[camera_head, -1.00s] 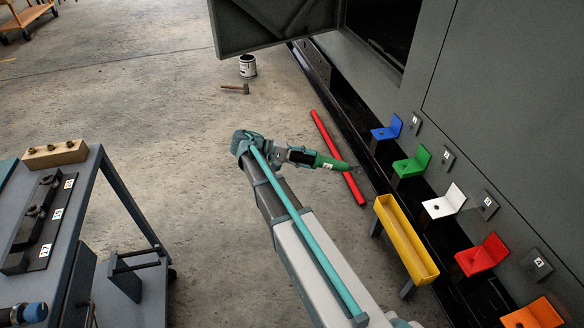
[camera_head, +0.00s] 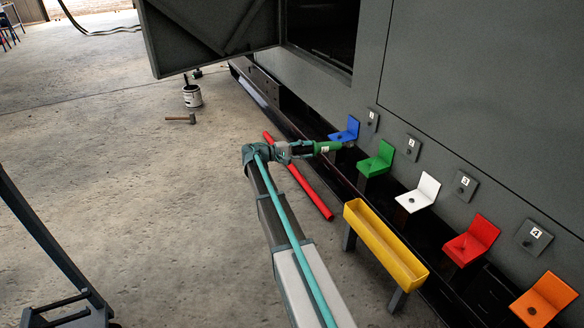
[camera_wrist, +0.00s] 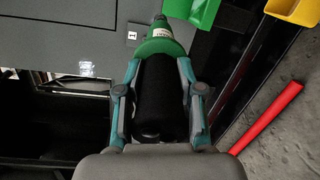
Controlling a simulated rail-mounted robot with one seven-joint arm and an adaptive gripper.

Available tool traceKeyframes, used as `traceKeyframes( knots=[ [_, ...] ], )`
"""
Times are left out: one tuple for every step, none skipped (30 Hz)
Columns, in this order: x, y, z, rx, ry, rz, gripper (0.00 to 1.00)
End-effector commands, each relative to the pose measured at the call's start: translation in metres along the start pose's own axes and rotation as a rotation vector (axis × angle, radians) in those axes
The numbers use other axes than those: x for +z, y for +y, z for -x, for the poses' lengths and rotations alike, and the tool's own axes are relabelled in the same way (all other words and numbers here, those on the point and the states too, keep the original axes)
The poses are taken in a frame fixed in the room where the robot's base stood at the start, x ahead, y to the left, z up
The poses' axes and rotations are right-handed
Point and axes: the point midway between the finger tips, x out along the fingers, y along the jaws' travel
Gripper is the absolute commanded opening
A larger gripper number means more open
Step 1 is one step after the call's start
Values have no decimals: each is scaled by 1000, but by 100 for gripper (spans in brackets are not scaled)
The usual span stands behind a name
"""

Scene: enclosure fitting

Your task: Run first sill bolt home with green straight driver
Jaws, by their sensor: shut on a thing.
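My gripper (camera_head: 290,151) is shut on the green straight driver (camera_head: 327,147), which points right toward the sill brackets. The wrist view shows the driver's black body (camera_wrist: 160,100) between the fingers and its green nose (camera_wrist: 162,47) ahead. In the head view the driver's tip is close to the blue bracket (camera_head: 349,128) and the green bracket (camera_head: 383,152); I cannot tell whether it touches anything. Plate 1 (camera_head: 372,118) is on the wall beside the blue bracket and also shows in the wrist view (camera_wrist: 132,37). The bolt under the tip cannot be made out.
White (camera_head: 428,187), red (camera_head: 484,230) and orange (camera_head: 555,290) brackets line the sill at right. A yellow trough (camera_head: 375,243) stands before them. A red bar (camera_head: 300,178) lies on the floor beneath my arm. An open door panel (camera_head: 205,35) hangs above.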

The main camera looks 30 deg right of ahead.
Motion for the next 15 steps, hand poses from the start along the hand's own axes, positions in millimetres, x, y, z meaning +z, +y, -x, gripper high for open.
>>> traceKeyframes(
  knots=[
    [-16,-6,-14,19,5,-1,0],
    [-22,-4,-21,29,11,0,0],
    [-29,-2,-29,42,19,1,0],
    [-34,0,-34,51,26,1,0],
    [-40,3,-39,61,33,2,0],
    [-46,6,-45,73,42,2,0],
    [-50,8,-49,80,48,2,0],
    [-54,10,-52,87,53,2,0],
    [-59,13,-55,97,61,3,0],
    [-61,15,-57,103,66,3,0],
    [-64,17,-59,108,69,4,0],
    [-66,19,-60,113,75,4,0],
    [-68,20,-61,116,78,4,0],
    [-69,21,-62,118,80,4,0],
    [-70,22,-63,120,82,4,0]
  ],
)
